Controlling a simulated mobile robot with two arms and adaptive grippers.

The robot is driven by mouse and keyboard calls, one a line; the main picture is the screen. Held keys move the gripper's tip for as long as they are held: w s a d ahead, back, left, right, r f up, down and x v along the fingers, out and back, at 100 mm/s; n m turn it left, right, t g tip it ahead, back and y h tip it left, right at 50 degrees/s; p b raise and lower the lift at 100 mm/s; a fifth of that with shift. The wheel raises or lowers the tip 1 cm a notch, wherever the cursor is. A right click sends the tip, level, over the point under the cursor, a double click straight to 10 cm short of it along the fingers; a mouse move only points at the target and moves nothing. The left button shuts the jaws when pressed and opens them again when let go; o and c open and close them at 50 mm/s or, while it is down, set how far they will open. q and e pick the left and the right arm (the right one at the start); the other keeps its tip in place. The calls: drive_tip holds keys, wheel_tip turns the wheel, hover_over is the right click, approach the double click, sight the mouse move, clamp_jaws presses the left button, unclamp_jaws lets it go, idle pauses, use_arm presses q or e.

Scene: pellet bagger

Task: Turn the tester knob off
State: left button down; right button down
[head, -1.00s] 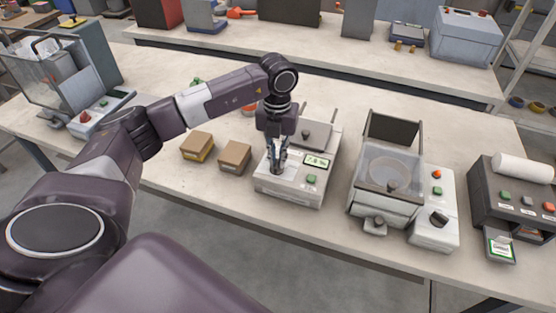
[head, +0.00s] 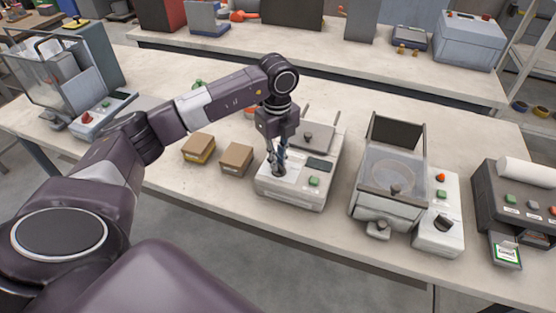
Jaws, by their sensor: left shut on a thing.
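The tester (head: 292,195) is a light grey box with a small display (head: 319,164), a green button (head: 314,181) and a raised plate on top. The display is dark. My left gripper (head: 279,170) points down at the left part of the tester's top and is shut on the dark tester knob (head: 278,173). The fingers hide most of the knob, so its pointer direction cannot be seen. My right gripper is out of view.
Two small cardboard boxes (head: 237,158) stand left of the tester. A machine with a clear-lidded chamber (head: 390,185) stands to its right, with a label printer (head: 515,200) beyond. Bare bench (head: 340,240) lies in front.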

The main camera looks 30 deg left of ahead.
use_arm(q)
drive_tip(key=shift+a+r+n, duration=0.1)
drive_tip(key=shift+n, duration=0.5)
drive_tip(key=c, duration=2)
unclamp_jaws()
drive_tip(key=shift+c, duration=0.2)
wheel_tip(320, 180, up, 12)
